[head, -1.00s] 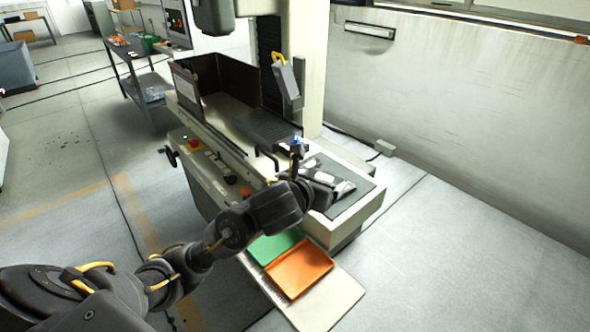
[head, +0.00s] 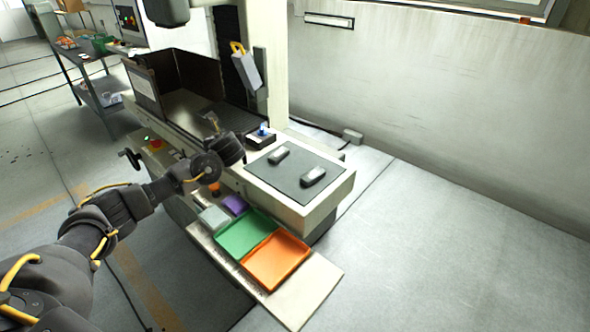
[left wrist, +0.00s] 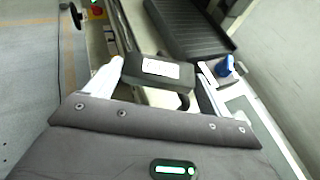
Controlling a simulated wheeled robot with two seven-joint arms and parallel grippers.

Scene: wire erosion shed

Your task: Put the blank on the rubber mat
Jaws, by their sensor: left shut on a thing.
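My left gripper (left wrist: 160,80) is shut on a dark block (left wrist: 150,66) with a white label, which sits between its pale fingers in the left wrist view. In the head view the left gripper (head: 214,124) is beside the machine's dark work tray, left of the mat; the held block is hard to make out there. The dark grey rubber mat (head: 288,178) lies on the pale bench end at the right. My right gripper is out of view.
A small dark box with a blue knob (head: 263,129) stands between the gripper and the mat; the knob also shows in the left wrist view (left wrist: 225,66). Green (head: 246,235) and orange (head: 275,261) trays lie on a lower shelf in front. The mat has bare room around its blocks.

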